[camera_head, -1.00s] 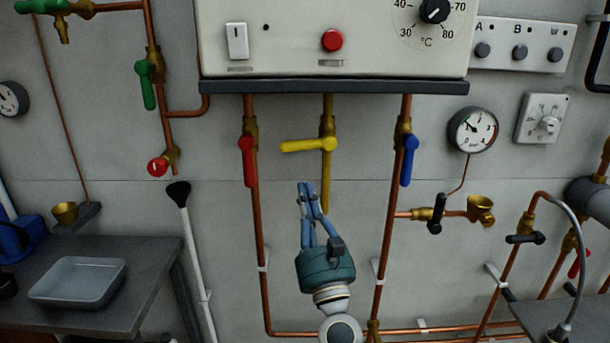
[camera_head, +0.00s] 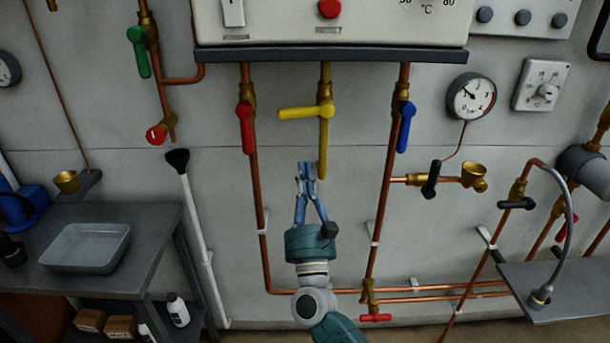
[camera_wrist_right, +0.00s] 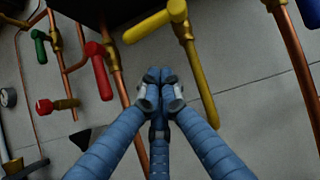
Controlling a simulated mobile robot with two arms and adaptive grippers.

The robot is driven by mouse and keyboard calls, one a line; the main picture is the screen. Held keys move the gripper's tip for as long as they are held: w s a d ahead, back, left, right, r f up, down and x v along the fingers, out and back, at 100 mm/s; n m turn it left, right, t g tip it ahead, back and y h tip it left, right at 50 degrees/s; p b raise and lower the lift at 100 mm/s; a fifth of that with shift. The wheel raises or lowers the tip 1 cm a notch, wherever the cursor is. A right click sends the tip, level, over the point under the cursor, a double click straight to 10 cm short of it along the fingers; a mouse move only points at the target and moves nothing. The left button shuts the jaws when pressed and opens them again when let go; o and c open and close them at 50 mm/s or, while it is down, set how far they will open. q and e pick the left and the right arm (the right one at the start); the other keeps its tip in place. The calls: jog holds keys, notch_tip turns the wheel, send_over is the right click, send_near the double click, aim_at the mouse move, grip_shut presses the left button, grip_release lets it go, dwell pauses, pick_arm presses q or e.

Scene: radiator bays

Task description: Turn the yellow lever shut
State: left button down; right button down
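The yellow lever (camera_head: 298,112) sits on the middle pipe under the boiler box and points left, level, across the pipe. The pipe below it is yellow too. In the right wrist view the yellow lever (camera_wrist_right: 147,26) shows at the top, beyond the fingertips. My right gripper (camera_head: 306,168) is below the lever and apart from it, pointing up. Its blue fingertips are together in the right wrist view (camera_wrist_right: 159,76), with nothing held between them. My left gripper is not in view.
A red lever (camera_head: 246,126) hangs down on the left pipe and a blue lever (camera_head: 404,127) hangs on the right pipe. The boiler box (camera_head: 330,54) overhangs above. A bench with a grey tray (camera_head: 86,249) stands at the left.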

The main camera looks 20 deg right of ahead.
aim_at(305, 112)
jog(key=w+r+p, duration=0.4)
jog(key=w+r, duration=0.1)
jog(key=r, duration=0.1)
jog(key=shift+w+d+r, duration=0.15)
jog(key=shift+d+r, duration=0.2)
jog(key=shift+r, duration=0.05)
jog(key=shift+w+a+r, duration=0.1)
jog(key=shift+a+r, duration=0.15)
jog(key=shift+r, duration=0.7)
jog(key=shift+f+b, duration=0.1)
jog(key=shift+b, duration=0.2)
